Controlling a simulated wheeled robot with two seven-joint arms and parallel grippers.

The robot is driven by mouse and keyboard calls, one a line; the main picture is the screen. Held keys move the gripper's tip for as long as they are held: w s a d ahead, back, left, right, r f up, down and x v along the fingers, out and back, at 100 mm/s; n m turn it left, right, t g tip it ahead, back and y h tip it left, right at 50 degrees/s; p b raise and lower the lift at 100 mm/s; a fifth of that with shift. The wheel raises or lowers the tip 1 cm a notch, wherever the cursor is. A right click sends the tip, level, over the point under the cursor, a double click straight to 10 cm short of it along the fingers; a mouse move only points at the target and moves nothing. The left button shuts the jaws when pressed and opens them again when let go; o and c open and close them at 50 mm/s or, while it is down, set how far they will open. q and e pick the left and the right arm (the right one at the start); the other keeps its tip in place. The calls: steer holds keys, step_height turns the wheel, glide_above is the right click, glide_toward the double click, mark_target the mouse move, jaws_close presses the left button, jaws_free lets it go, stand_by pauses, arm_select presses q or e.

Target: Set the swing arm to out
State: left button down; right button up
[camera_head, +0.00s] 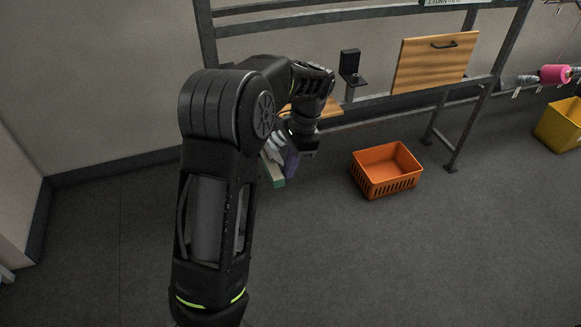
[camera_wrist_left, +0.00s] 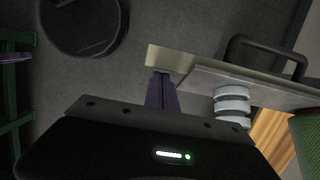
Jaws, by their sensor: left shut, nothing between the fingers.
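A pale, flat arm-like plate with a light block at its end (camera_wrist_left: 168,59) crosses the left wrist view; I take it for the swing arm. A black handle (camera_wrist_left: 268,52) stands on it, and white rings (camera_wrist_left: 232,103) sit beside it. In the head view only its pale end (camera_head: 273,172) shows low beside my wrist; the rest is hidden behind my left arm. My left gripper (camera_head: 291,163) points down there. Its purple fingers (camera_wrist_left: 162,92) are shut and empty, with tips close to the light block; I cannot tell whether they touch. My right gripper is not in view.
A grey metal frame (camera_head: 480,118) stands behind, with a wooden panel (camera_head: 425,72) with a black handle and a black bracket (camera_head: 350,68). An orange basket (camera_head: 385,185) is on the floor, a yellow one (camera_head: 560,125) farther right. A pink spool (camera_head: 553,74) hangs right. The front floor is clear.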

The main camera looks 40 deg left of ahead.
arm_select(q)
steer(key=s+a+m+b, duration=0.1)
steer(key=s+a, duration=0.2)
steer(key=s, duration=0.2)
steer(key=shift+s+a+m, duration=0.25)
steer(key=shift+s+m, duration=0.05)
steer(key=shift+d, duration=0.1)
